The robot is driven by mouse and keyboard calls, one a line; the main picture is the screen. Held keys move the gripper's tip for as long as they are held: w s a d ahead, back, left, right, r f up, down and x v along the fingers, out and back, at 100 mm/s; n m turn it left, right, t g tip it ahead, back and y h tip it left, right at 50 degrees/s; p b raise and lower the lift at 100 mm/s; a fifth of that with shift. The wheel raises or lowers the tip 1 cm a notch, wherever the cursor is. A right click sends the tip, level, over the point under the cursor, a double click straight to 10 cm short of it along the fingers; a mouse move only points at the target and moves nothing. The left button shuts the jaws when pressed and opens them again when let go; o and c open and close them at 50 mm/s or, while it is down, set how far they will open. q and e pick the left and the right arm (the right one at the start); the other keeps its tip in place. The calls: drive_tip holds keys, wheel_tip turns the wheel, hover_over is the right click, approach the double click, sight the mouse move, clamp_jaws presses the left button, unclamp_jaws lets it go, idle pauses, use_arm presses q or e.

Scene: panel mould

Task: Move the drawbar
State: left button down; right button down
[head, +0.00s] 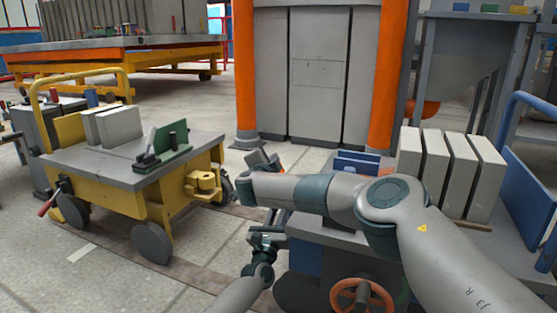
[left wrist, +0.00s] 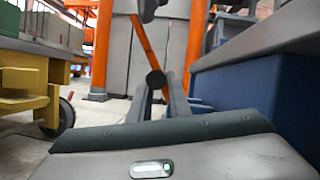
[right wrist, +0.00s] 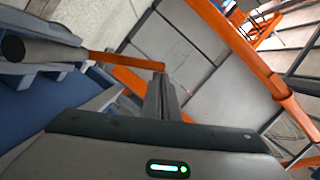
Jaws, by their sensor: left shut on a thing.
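The drawbar shows in the left wrist view as an orange bar (left wrist: 149,45) with a dark round handle end between my fingers. My left gripper (left wrist: 160,98) is shut on this handle; in the head view it (head: 268,240) is low, left of the right-hand trolley. In the right wrist view the orange bar (right wrist: 122,61) runs from the dark cylindrical handle toward my fingers. My right gripper (right wrist: 163,92) has its fingers close together and seems shut on nothing. In the head view it (head: 262,160) is above the left one. My right forearm hides much of the drawbar in the head view.
A yellow trolley (head: 118,193) with grey blocks stands at left. The blue-grey trolley (head: 305,228) with tall blocks and an orange handwheel (head: 362,297) stands at right. Orange posts (head: 245,75) flank grey doors (head: 318,75) behind. Open floor (head: 205,240) lies between the trolleys.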

use_arm(q)
drive_tip(key=shift+s+d+r, duration=0.1)
drive_tip(key=shift+d+r, duration=0.1)
drive_tip(key=shift+d, duration=0.25)
drive_tip(key=c, duration=1.9)
unclamp_jaws()
drive_tip(key=shift+o, duration=1.3)
drive_tip(key=shift+a, duration=0.1)
drive_tip(key=shift+s, duration=0.1)
drive_tip(key=shift+s+a+f, duration=0.2)
drive_tip(key=shift+s+f, duration=0.1)
drive_tip(key=shift+s, duration=0.2)
drive_tip(key=v, duration=0.6)
drive_tip(key=shift+r, duration=0.1)
